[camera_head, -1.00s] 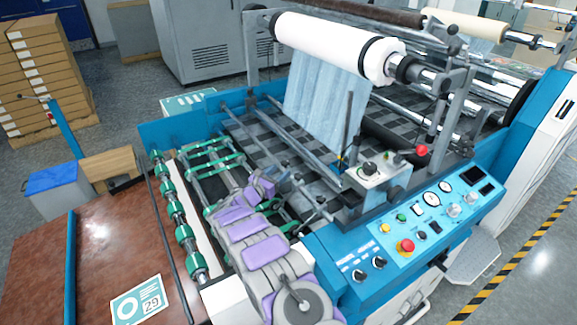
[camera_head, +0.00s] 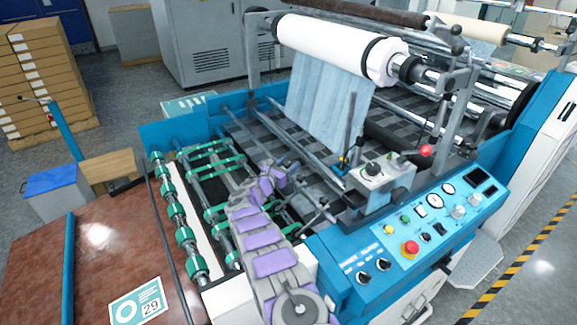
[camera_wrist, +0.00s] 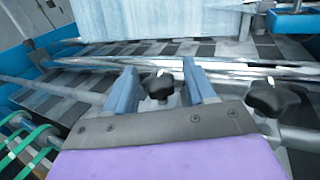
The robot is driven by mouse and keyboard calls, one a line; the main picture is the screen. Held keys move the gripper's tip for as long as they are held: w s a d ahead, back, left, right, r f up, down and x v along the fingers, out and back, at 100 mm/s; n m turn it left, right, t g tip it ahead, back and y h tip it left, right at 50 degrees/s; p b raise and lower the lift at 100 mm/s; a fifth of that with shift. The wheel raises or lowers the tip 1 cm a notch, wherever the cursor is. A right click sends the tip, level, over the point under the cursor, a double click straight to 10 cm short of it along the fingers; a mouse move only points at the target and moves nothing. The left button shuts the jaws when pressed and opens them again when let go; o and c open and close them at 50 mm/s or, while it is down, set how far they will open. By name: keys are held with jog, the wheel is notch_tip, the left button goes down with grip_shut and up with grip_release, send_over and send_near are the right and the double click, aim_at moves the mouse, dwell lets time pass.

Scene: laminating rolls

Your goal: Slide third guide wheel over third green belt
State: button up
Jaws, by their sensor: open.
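My gripper (camera_wrist: 160,85) is open in the wrist view, with its two blue-grey fingers either side of a black star-shaped knob (camera_wrist: 158,87) on a bar. I cannot tell whether the fingers touch it. The knob appears to belong to a guide wheel, whose wheel is hidden. A second black knob (camera_wrist: 275,97) is to the right on the bar. Green belts (camera_wrist: 22,148) run at the lower left of the wrist view. In the head view, green belts (camera_head: 212,160) run over rollers left of my purple-and-grey arm, which hides some of them.
The blue control panel (camera_head: 425,220) is right of my arm. A metal post with a small box (camera_head: 382,175) stands close on the right. A white roll (camera_head: 330,45) hangs above with a pale blue sheet (camera_head: 325,110) coming down. A brown table (camera_head: 90,250) is at left.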

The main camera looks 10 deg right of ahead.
jog(key=shift+a, duration=0.55)
jog(key=shift+c, duration=1.2)
jog(key=shift+d, duration=0.65)
jog(key=c, duration=0.6)
grip_shut()
jog(key=shift+a, duration=0.15)
jog(key=shift+r, duration=0.1)
